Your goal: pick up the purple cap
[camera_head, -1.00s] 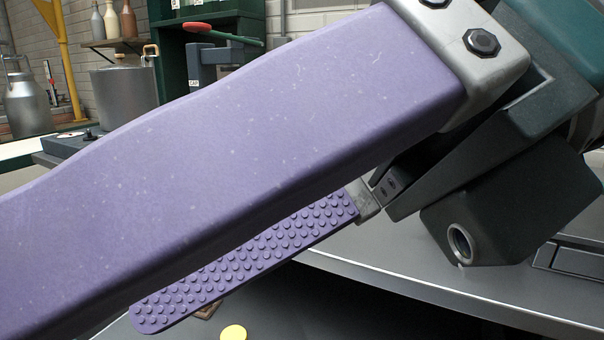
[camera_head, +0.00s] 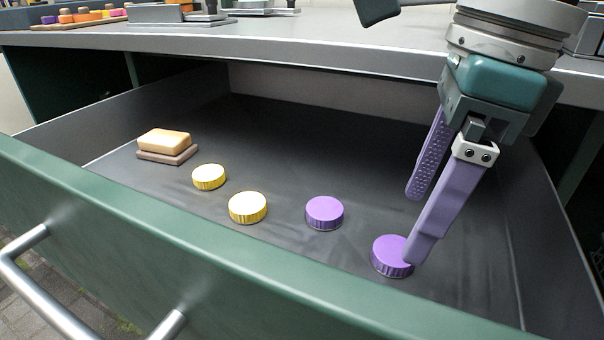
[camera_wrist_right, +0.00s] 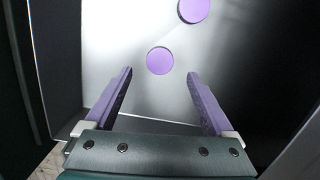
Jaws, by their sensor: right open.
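Two purple caps lie flat on the dark floor of an open drawer in the head view: one near the middle (camera_head: 324,212) and one to its right, nearer the drawer front (camera_head: 388,258). My right gripper (camera_head: 414,228) points down, open and empty, at the right cap. Its nearer finger overlaps that cap's right edge in the picture; I cannot tell whether they touch. In the right wrist view, one purple cap (camera_wrist_right: 160,61) shows ahead, between the lines of the open fingers (camera_wrist_right: 161,72). Another purple cap (camera_wrist_right: 194,9) is at the top edge. My left gripper is not in view.
Two yellow caps (camera_head: 248,208) (camera_head: 209,177) and a tan block on a brown base (camera_head: 165,143) lie to the left in the drawer. The green drawer front (camera_head: 200,255) with its metal handle (camera_head: 30,285) is nearest. The grey worktop (camera_head: 300,38) overhangs the back.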

